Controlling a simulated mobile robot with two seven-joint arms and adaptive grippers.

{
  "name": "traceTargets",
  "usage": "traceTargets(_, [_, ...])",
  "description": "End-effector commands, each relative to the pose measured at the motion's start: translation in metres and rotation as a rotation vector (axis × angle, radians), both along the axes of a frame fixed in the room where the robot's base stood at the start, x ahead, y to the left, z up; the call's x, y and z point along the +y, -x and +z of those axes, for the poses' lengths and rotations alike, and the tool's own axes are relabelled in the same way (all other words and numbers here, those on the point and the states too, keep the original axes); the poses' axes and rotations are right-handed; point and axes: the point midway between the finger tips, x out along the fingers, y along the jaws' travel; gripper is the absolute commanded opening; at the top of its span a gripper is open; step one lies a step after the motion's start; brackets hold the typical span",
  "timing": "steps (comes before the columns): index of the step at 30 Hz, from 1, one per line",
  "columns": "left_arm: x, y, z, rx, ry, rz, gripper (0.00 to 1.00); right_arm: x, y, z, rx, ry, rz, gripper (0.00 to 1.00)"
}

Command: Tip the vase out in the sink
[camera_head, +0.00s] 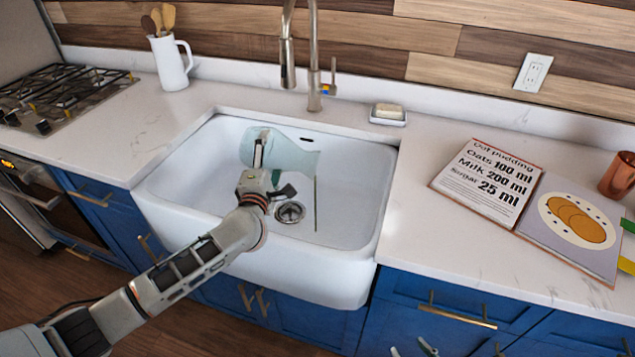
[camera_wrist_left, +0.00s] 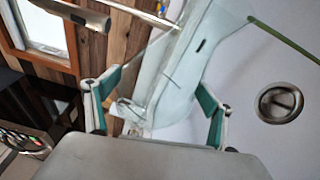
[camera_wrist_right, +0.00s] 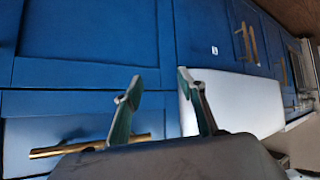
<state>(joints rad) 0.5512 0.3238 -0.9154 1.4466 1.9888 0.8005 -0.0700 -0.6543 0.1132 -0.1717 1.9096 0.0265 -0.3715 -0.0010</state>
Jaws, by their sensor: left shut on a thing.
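The vase (camera_head: 290,156) is pale blue, see-through glass. My left gripper (camera_head: 268,168) is shut on it and holds it lying on its side over the white sink (camera_head: 270,268), mouth to the right. A thin green line (camera_head: 315,205) runs down from the mouth; I cannot tell whether it is a stem or a stream. In the left wrist view the vase (camera_wrist_left: 180,85) sits between the fingers of my left gripper (camera_wrist_left: 160,95), and the green line (camera_wrist_left: 285,40) leaves its mouth. My right gripper (camera_wrist_right: 159,84) is open and empty in front of blue cabinets.
The drain (camera_head: 290,212) is below the vase. A tap (camera_head: 314,60) rises behind the sink. A soap dish (camera_head: 388,115) and an open recipe book (camera_head: 490,185) lie to the right, with a copper mug (camera_head: 618,175). A white utensil jug (camera_head: 170,62) and hob (camera_head: 60,92) are left.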

Motion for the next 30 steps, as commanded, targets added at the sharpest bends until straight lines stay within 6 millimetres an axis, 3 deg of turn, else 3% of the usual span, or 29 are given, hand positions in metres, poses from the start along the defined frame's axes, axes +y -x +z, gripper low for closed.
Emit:
traceTargets(9, [-0.002,0.0,0.005,-0.009,-0.023,0.0,0.27,0.0,0.0,0.0,0.0,0.001,0.001,0.4])
traceTargets(15, [0.011,-0.003,-0.02,0.042,0.182,-0.002,0.27,-0.003,0.001,-0.001,0.001,0.008,0.007,0.4])
traceTargets(25, [0.015,-0.005,-0.024,0.065,0.285,-0.002,0.27,-0.002,0.0,-0.007,-0.004,0.007,0.009,0.4])
traceTargets(30, [0.025,-0.007,-0.02,0.095,0.408,-0.002,0.27,0.012,-0.006,-0.003,-0.029,-0.015,0.026,0.4])
